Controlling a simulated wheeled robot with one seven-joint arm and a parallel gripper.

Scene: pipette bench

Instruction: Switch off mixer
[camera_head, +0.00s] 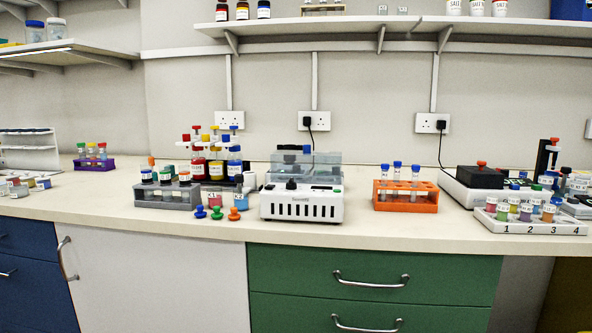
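A white bench device (302,205) with dark front slots stands near the front edge of the bench, in the middle of the view. It looks like the mixer, but its label is too small to read. A black knob (291,185) and a small green part (337,189) sit on its top front. Clear covers (327,168) and a dark block (290,160) show above and behind it. I cannot tell whether it is on or off. My gripper is not in view.
An orange rack (405,203) holds blue-capped tubes right of the device. A grey rack (166,200) and colored bottles stand left. Blue, green and orange stoppers (216,213) lie at the front left. Another white device (455,190) is at right. A shelf (330,25) overhangs.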

